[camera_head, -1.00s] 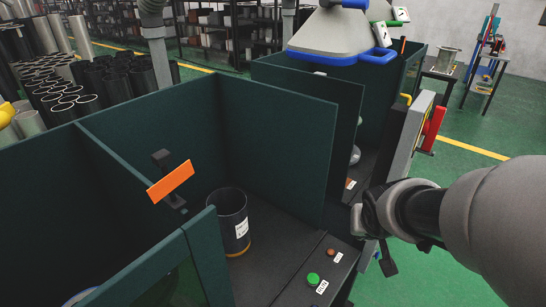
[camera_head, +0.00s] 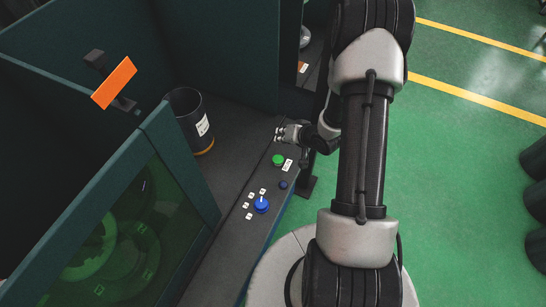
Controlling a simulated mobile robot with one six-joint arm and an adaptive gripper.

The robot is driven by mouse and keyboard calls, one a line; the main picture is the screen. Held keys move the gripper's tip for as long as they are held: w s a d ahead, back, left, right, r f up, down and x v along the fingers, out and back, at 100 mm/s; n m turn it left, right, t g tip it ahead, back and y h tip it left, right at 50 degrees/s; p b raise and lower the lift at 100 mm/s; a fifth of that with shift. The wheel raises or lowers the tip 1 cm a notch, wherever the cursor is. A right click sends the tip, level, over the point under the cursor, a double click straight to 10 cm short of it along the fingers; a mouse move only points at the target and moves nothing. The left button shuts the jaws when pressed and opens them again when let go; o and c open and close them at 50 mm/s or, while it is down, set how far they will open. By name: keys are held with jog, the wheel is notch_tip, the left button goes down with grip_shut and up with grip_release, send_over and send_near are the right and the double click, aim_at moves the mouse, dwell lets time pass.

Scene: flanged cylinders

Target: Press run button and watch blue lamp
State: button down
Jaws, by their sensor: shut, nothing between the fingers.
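A round green button (camera_head: 278,160) sits on the dark control ledge (camera_head: 240,232), with a white label (camera_head: 288,165) beside it, too small to read surely. A small dark blue dome (camera_head: 283,184), perhaps the blue lamp, sits just below it and looks unlit. A larger blue knob (camera_head: 261,204) with a white pointer mark and several small labels around it lies lower left. My gripper (camera_head: 277,134) is shut and empty, just beyond the green button and apart from it in the picture. Its height above the ledge is hard to tell.
A dark cylinder (camera_head: 190,115) with a white label and orange base band stands in the dark green booth. An orange plate (camera_head: 114,83) is on a bracket at the left. A tinted window panel (camera_head: 125,240) stands left of the ledge. Green floor (camera_head: 455,150) is open at right.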

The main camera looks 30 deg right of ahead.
aim_at(280, 158)
jog(key=shift+a+f, duration=0.1)
jog(key=shift+f, duration=0.05)
jog(key=shift+f, duration=0.1)
notch_tip(280, 158, down, 9)
jog(key=b, duration=0.7)
jog(key=shift+r+b, duration=0.2)
jog(key=shift+b, duration=0.1)
dwell(1.1)
jog(key=shift+f, duration=0.45)
jog(key=shift+f+b, duration=0.5)
jog(key=shift+b, duration=0.05)
dwell(0.5)
jog(key=shift+r, duration=0.1)
jog(key=shift+r+p, duration=0.85)
